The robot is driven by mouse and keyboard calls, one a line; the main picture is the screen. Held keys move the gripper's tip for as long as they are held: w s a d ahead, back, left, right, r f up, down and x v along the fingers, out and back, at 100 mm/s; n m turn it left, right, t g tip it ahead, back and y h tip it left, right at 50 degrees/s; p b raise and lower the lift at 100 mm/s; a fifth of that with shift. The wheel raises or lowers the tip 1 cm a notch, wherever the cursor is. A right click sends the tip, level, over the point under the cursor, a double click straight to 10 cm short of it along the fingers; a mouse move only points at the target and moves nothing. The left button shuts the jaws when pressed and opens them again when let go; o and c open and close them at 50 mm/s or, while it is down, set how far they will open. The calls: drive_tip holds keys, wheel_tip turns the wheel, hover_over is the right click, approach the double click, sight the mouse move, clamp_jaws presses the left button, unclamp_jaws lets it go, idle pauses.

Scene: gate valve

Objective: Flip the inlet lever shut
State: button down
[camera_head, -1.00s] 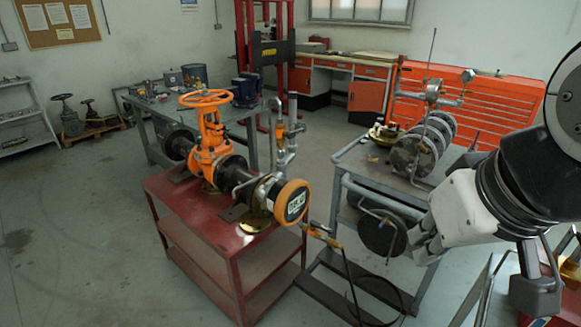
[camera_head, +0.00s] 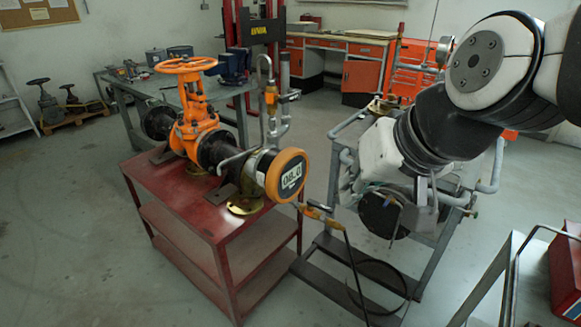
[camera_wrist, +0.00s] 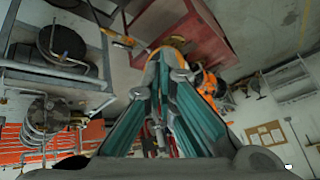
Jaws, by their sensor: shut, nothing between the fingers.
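The orange gate valve (camera_head: 195,125) with its handwheel (camera_head: 186,65) stands on a red cart, its pipe ending in an orange-rimmed round cap (camera_head: 287,175). A yellow-handled lever (camera_head: 318,213) with a hose sits low beside the cap; it also shows in the wrist view (camera_wrist: 124,41). Another small valve with a dark handle (camera_head: 288,96) is on the upright pipe. I cannot tell which is the inlet lever. My gripper (camera_wrist: 167,62) is shut and empty, its teal-padded fingers pointing toward the orange cap, apart from both handles. In the head view my arm largely hides the fingers.
The red cart (camera_head: 150,180) has free floor to its left. A grey cart (camera_head: 325,250) with pipework stands at right, close under my arm. A black hose (camera_head: 352,265) hangs between the carts. A metal-railed table (camera_head: 510,270) is at front right.

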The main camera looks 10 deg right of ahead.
sight(324, 210)
drive_tip(key=w+a+f+m+t+b, duration=0.15)
drive_tip(key=w+a+f+b, duration=0.25)
drive_tip(key=w+f+b, duration=0.95)
drive_tip(key=w+a+f+m+t+b, duration=0.1)
drive_tip(key=w+a+f+m+b, duration=0.25)
drive_tip(key=w+f+b, duration=1)
drive_tip(key=s+d+f+m+t+h+p, duration=0.1)
drive_tip(key=d+f+m+t+h+p, duration=0.2)
drive_tip(key=f+h, duration=1)
drive_tip(key=shift+t+h+p, duration=0.45)
drive_tip(key=shift+h+p, duration=0.2)
drive_tip(key=shift+h, duration=0.25)
drive_tip(key=b+x, duration=0.4)
drive_tip(key=x, duration=1)
drive_tip(key=shift+b, duration=0.3)
